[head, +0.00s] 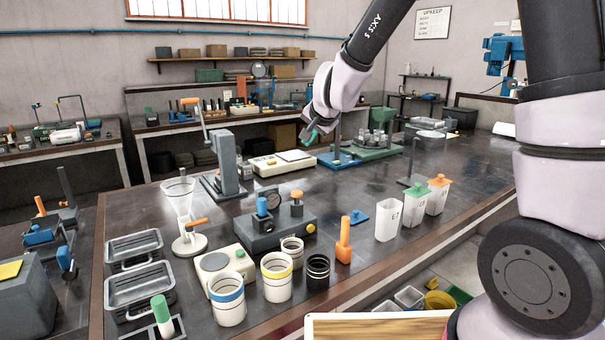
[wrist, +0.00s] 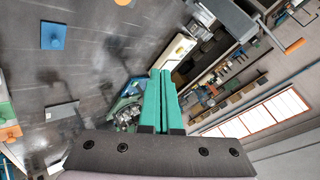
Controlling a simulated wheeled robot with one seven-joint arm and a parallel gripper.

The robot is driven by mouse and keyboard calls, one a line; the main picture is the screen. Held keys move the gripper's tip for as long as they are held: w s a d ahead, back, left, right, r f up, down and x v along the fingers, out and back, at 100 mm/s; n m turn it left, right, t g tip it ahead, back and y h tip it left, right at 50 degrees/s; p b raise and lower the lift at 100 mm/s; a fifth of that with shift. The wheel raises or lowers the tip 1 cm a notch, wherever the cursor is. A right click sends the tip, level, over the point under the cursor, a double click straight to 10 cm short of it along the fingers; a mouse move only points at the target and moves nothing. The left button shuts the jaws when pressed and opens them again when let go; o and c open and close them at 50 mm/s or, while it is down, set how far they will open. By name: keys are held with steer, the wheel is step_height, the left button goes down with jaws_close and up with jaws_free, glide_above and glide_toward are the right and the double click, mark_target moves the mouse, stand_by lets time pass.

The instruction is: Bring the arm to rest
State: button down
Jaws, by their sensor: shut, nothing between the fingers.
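My gripper (head: 310,132) is at the end of my raised arm, above the far part of the dark bench in the head view. Its green fingers (wrist: 160,97) are together in the wrist view, with nothing between them. The gripper is apart from everything on the bench. My arm comes in from the upper right of the head view and bends down toward the left.
Open bench surface lies around the middle.

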steer(key=s+d+r+n+y, duration=0.1)
steer(key=s+d+r, duration=0.2)
steer(key=d+r, duration=0.4)
steer(key=s+d+r+g+h, duration=0.1)
steer(key=s+d+r, duration=0.2)
steer(key=s+d, duration=0.5)
steer(key=s+d+r+n+g+h, duration=0.1)
steer(key=s+d+r, duration=0.2)
steer(key=s+d, duration=0.5)
steer(key=s, duration=0.6)
steer(key=shift+s+d, duration=0.2)
steer(key=shift+d, duration=0.2)
